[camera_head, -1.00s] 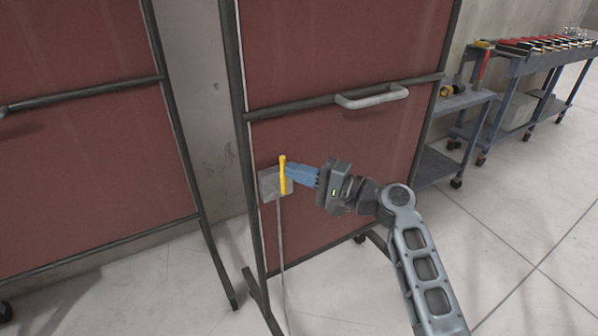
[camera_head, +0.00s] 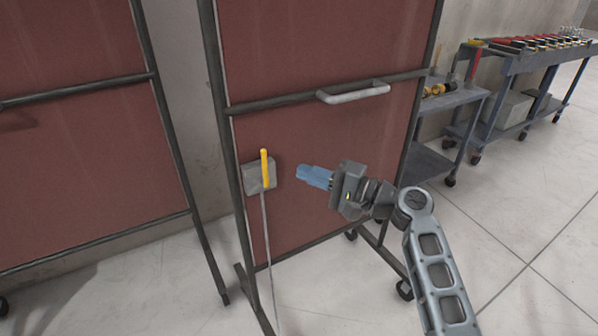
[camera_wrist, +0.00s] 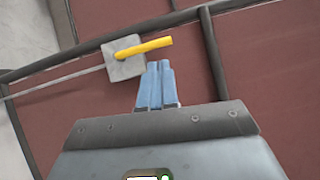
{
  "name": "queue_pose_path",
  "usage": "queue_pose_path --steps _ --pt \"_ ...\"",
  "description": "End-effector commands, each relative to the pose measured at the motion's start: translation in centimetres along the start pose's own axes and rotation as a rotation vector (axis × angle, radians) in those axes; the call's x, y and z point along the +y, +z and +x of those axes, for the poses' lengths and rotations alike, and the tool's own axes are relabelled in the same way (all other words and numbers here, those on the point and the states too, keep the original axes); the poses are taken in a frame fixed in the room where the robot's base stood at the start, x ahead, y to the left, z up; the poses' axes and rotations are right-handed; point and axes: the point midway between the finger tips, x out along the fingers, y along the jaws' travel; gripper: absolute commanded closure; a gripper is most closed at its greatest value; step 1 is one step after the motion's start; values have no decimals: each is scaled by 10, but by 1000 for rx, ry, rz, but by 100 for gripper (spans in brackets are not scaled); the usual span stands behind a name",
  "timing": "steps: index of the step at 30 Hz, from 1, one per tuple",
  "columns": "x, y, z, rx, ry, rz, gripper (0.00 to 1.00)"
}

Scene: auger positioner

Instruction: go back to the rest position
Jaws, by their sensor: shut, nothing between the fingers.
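My gripper (camera_head: 304,172) has blue fingers closed together with nothing between them. In the head view it is in front of the red panel, to the right of a yellow lever (camera_head: 265,168) on a grey plate (camera_head: 253,180), with a gap between them. In the wrist view the closed fingers (camera_wrist: 158,66) point toward the yellow lever (camera_wrist: 146,47) and its plate (camera_wrist: 122,66). The lever stands upright in the head view.
The red framed panel (camera_head: 310,125) has a pale handle (camera_head: 353,92) above my gripper. Another red panel (camera_head: 70,160) stands at left. A cart (camera_head: 452,105) and a long table with tools (camera_head: 515,60) are at the right. The floor at lower right (camera_head: 520,230) is clear.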

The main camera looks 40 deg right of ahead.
Motion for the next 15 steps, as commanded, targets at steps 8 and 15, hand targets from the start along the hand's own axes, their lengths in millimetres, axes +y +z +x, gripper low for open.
queue_pose_path --steps 8,15 --pt "-1 0 -45 1 2 0 100" --pt "-3 0 -64 0 1 0 100"
